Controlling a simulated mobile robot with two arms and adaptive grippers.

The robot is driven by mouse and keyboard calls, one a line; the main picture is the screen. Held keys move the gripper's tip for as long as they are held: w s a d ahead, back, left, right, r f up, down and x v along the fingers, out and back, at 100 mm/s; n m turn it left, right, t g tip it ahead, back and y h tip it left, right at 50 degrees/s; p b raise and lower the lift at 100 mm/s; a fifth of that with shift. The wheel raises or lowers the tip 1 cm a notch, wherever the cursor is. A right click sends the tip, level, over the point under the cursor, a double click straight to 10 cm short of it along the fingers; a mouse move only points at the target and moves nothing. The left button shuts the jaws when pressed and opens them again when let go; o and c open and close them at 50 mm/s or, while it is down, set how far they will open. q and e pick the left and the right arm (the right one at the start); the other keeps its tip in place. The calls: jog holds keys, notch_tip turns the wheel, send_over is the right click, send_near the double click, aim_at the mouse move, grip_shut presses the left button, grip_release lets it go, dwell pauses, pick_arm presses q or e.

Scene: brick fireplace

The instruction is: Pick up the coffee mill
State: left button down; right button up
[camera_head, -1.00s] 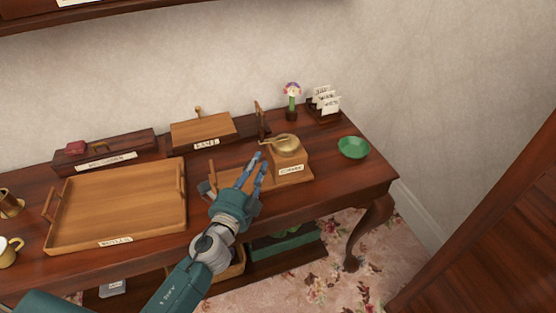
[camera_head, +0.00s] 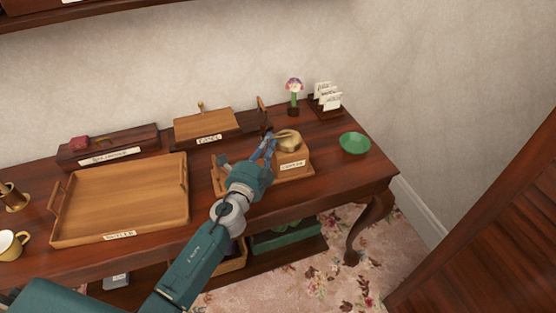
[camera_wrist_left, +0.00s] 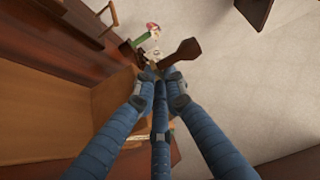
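The coffee mill (camera_head: 289,142) stands near the right end of the dark wooden table, with a brass top over a light wooden box with a small white label. My left gripper (camera_head: 267,149) is just to the left of the brass top, its blue fingers pointing away from me. In the left wrist view the fingers (camera_wrist_left: 159,84) come close together, and a dark wooden piece (camera_wrist_left: 182,52) shows just beyond their tips. I cannot tell whether they touch the mill or whether the fingers are shut. My right gripper is not in view.
A large empty wooden tray (camera_head: 120,200) lies to the left. Behind stand a wooden box (camera_head: 205,125), a flower in a small vase (camera_head: 294,98) and a card holder (camera_head: 327,98). A green bowl (camera_head: 354,143) sits right of the mill. A yellow mug (camera_head: 10,245) is far left.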

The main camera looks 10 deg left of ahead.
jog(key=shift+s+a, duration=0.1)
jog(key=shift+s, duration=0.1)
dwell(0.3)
